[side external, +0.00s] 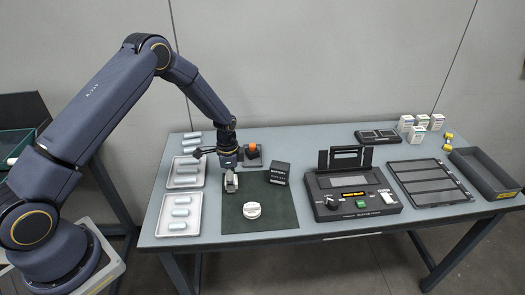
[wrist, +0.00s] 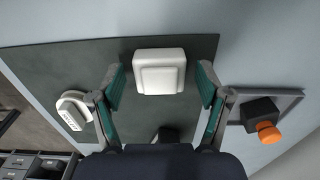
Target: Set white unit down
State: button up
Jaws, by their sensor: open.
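A white box-shaped unit (wrist: 160,72) rests on the dark mat (wrist: 40,75) in the wrist view, between and just beyond my fingertips. My gripper (wrist: 160,85) is open around it, with a gap on each side, and its green pads do not touch it. In the side view my gripper (side external: 231,183) is low over the left part of the mat (side external: 275,222) and largely hides the unit. A second white, rounded piece (side external: 252,210) lies on the mat to the front right; it also shows at the left of the wrist view (wrist: 75,110).
An orange-topped device (side external: 253,153) stands behind my gripper. A black box (side external: 279,173) is at the mat's right edge, with the splicer (side external: 355,205) farther right. Trays (side external: 193,228) of pale cylinders line the left.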

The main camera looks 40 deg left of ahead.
jog(key=s+d+r+n+t, duration=0.1)
jog(key=s+r, duration=0.1)
jog(key=r, duration=1)
jog(key=s+d+r+n+t, duration=0.1)
jog(key=s+r, duration=0.2)
jog(key=r, duration=1)
jog(key=s+d+r+n+t, duration=0.1)
jog(key=s+r+n, duration=0.2)
jog(key=s, duration=0.7)
jog(key=s+d+r+n+t, duration=0.2)
jog(key=s+r+n, duration=0.2)
jog(key=s+r, duration=0.3)
jog(key=shift+s+d+r+t, duration=0.15)
jog(key=shift+s+t, duration=0.15)
jog(key=shift+s, duration=2)
